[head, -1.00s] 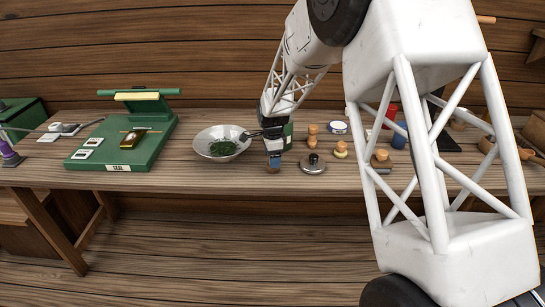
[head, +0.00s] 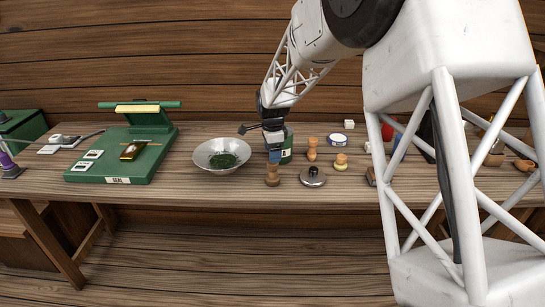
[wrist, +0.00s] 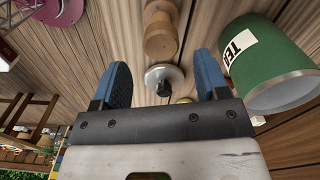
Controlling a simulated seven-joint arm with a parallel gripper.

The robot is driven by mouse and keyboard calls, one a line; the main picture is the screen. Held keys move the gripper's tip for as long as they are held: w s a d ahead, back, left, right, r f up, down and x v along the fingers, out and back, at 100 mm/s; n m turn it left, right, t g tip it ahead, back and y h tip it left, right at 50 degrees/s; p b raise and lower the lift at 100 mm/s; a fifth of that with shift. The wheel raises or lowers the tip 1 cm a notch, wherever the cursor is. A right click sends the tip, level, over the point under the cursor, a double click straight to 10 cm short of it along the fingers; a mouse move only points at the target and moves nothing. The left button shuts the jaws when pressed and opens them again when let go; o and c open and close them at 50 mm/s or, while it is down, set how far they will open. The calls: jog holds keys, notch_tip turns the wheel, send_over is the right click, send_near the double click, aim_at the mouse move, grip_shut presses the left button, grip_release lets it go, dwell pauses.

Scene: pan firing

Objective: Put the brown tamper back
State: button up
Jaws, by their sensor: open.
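The brown tamper (head: 272,176) stands upright on the table near its front edge, between the metal bowl and the pan lid. In the wrist view the tamper (wrist: 160,32) shows above and between the blue fingers, clear of them. My gripper (head: 275,156) is open and empty, just above the tamper.
The metal bowl (head: 201,160) with green contents stands to the left. The green tea tin (head: 287,152) is close behind my gripper. The lid (head: 312,177) and wooden pieces (head: 312,149) (head: 341,162) stand to the right. A green sealing press (head: 109,166) is at the left.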

jog(key=shift+r, duration=0.1)
dwell(0.7)
jog(key=s+d+r+n, duration=0.2)
jog(key=s+d+r, duration=0.25)
jog(key=s, duration=0.25)
jog(key=s+d+r+n+t, duration=0.1)
jog(key=s+d+r+n, duration=0.1)
jog(key=s+d+r, duration=0.3)
jog(key=s+d+r+n, duration=0.3)
jog(key=s+r, duration=0.2)
jog(key=s, duration=0.3)
jog(key=s+d+n, duration=0.4)
jog(key=s, duration=1)
jog(key=s+d+n+t, duration=0.1)
jog(key=s+d+n, duration=0.2)
jog(key=s, duration=1.1)
jog(key=shift+s+d+f+n+t, duration=0.2)
jog(key=shift+d+n+t, duration=0.1)
jog(key=shift+d+n, duration=0.15)
